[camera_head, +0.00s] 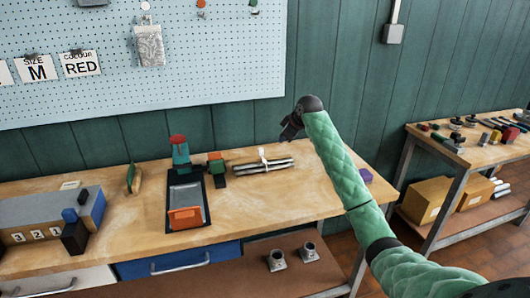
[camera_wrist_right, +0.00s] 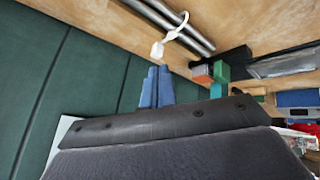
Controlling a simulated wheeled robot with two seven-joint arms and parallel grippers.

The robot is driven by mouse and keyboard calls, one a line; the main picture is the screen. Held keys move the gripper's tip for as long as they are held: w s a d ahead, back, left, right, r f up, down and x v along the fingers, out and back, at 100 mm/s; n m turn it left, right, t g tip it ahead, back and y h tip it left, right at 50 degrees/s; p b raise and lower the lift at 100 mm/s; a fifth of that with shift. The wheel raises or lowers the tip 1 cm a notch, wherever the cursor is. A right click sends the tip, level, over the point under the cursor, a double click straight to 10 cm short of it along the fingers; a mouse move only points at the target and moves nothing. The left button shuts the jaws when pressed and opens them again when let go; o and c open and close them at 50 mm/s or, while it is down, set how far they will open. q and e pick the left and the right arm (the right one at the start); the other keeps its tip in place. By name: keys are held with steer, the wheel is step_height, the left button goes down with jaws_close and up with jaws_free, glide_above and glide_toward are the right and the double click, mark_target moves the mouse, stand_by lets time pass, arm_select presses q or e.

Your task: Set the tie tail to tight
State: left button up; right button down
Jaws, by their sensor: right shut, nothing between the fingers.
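A white tie (camera_head: 263,156) is looped around a bundle of grey rods (camera_head: 248,168) lying on the wooden bench. In the right wrist view the tie (camera_wrist_right: 178,29) has a loose-looking curved strap with a white block-like end (camera_wrist_right: 157,50), and the rods (camera_wrist_right: 200,42) run across the top. My right gripper (camera_head: 287,138) is above the bench's back edge, to the right of the tie and apart from it. Its blue fingers (camera_wrist_right: 155,85) are shut together with nothing between them. My left gripper is not in view.
A green and orange block tool (camera_head: 216,163) and a dark tray (camera_head: 187,197) with an orange piece lie left of the rods. A purple block (camera_head: 365,175) is to the right, near my forearm. The bench front (camera_head: 270,205) is clear. A green wall stands behind.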

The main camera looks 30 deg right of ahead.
mark_target(261, 152)
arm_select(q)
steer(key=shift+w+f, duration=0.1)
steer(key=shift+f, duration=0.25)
arm_select(e)
steer(key=shift+w+a+f+n+g+y, duration=0.15)
steer(key=shift+f+n+y, duration=0.25)
steer(key=shift+n, duration=0.65)
steer(key=shift+w+a+f+n+g+y, duration=0.2)
steer(key=shift+f+n, duration=0.25)
steer(key=shift+n, duration=0.65)
steer(key=shift+s+a+f+n+t+y, duration=0.1)
steer(key=shift+f+n+y, duration=0.35)
steer(key=shift+n, duration=0.6)
